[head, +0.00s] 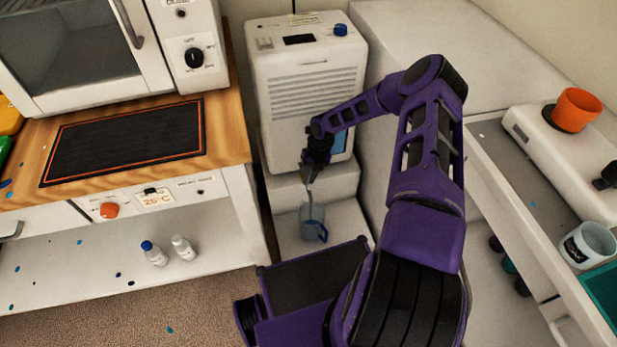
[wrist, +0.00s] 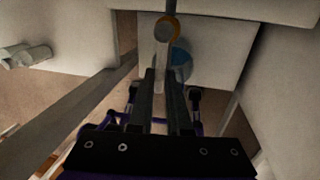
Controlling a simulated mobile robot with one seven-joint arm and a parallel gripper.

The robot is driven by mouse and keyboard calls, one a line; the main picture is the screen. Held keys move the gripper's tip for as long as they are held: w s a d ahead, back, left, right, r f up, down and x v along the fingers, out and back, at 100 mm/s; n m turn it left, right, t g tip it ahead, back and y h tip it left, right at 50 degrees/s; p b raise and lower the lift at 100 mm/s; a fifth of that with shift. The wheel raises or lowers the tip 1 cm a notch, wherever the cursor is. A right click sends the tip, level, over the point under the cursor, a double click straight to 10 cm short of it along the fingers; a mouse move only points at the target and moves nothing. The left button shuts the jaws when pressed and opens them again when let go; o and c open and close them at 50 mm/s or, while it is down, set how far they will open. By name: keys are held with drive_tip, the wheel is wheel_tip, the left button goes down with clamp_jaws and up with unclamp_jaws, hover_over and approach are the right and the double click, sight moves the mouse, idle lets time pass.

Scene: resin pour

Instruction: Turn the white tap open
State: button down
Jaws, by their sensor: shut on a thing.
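The white tap (wrist: 163,58) shows in the wrist view as a pale bar with a brass-coloured ring at its far end. My gripper (wrist: 162,82) has its two dark fingers on either side of this bar, shut on it. In the head view my gripper (head: 312,164) is at the lower front of the white dispenser (head: 305,85) and hides most of the tap. A clear blue jug (head: 313,222) stands below the gripper on a white step. It also shows in the wrist view (wrist: 181,65), just beyond the tap. I cannot tell whether liquid flows.
A wooden counter with a black mat (head: 125,140) and a microwave (head: 70,45) is at left. Two small bottles (head: 168,250) are on the shelf below. At right, a worktop holds an orange cup (head: 576,109) and a pale mug (head: 588,245). White cabinets flank the dispenser's right side.

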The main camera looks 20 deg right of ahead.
drive_tip(key=shift+d+n, duration=0.15)
drive_tip(key=shift+n, duration=0.15)
drive_tip(key=c, duration=0.9)
unclamp_jaws()
drive_tip(key=shift+o, duration=0.2)
drive_tip(key=d+r+p, duration=0.2)
drive_tip(key=d+r, duration=0.1)
drive_tip(key=r, duration=1.4)
drive_tip(key=shift+d+p, duration=0.15)
drive_tip(key=shift+p, duration=0.2)
drive_tip(key=shift+s, duration=0.1)
